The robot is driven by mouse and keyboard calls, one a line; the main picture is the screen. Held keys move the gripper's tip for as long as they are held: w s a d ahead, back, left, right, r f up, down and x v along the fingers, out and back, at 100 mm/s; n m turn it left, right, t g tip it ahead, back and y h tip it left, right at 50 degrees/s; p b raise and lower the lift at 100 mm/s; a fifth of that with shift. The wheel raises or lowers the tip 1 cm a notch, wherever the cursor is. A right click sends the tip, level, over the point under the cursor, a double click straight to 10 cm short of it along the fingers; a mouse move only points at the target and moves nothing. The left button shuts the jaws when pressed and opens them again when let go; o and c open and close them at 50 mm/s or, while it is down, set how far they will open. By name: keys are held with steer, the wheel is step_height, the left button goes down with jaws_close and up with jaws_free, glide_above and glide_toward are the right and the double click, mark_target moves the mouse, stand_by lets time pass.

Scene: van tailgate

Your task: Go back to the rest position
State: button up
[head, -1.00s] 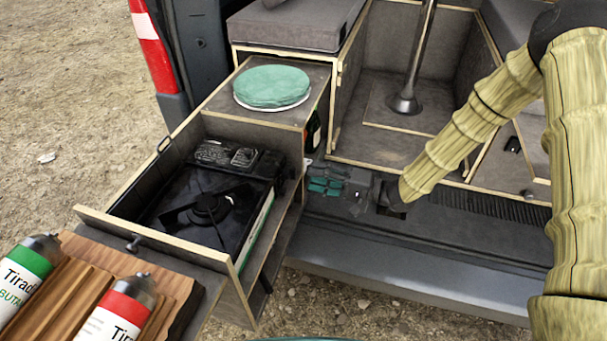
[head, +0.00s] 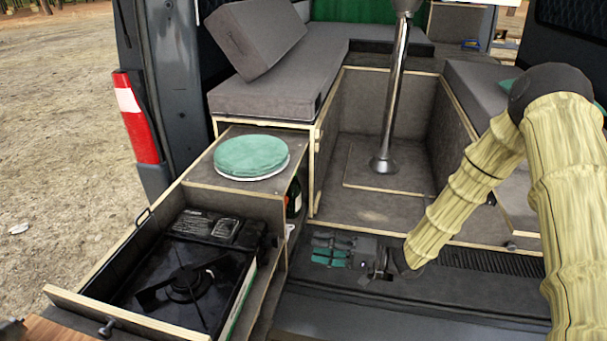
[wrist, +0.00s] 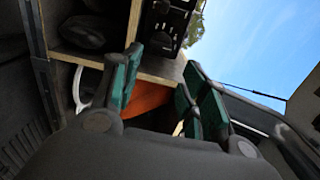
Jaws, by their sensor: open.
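My gripper (head: 329,252) is at the van's rear floor edge in the head view, its teal finger pads pointing left toward the cabinet. In the wrist view, its two teal-padded fingers (wrist: 165,85) stand apart with nothing held between them. Behind them are a wooden-edged shelf, an orange object (wrist: 150,97) and a white curved handle or loop (wrist: 78,90). My arm reaches in from the right of the head view.
A pulled-out drawer holds a black camping stove (head: 190,280) at left. A metal table post (head: 392,90) stands in the van. Grey cushions (head: 270,95) are at the back. Open ground lies left.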

steer(key=s+d+f+h, duration=0.1)
steer(key=s+f+h, duration=0.5)
steer(key=f, duration=0.5)
steer(key=s+d+f+h, duration=0.2)
steer(key=s+f+h, duration=0.2)
steer(key=s+f, duration=0.45)
steer(key=s+d+f+n+g+h, duration=0.1)
steer(key=s+d+f+g+h, duration=0.1)
steer(key=s, duration=0.9)
steer(key=s+d+f+n+g+h, duration=0.2)
steer(key=s+d+f+h, duration=0.3)
steer(key=s, duration=0.6)
steer(key=shift+d+f+g, duration=0.2)
steer(key=shift+d+g, duration=0.4)
steer(key=shift+d, duration=0.55)
steer(key=shift+w, duration=0.1)
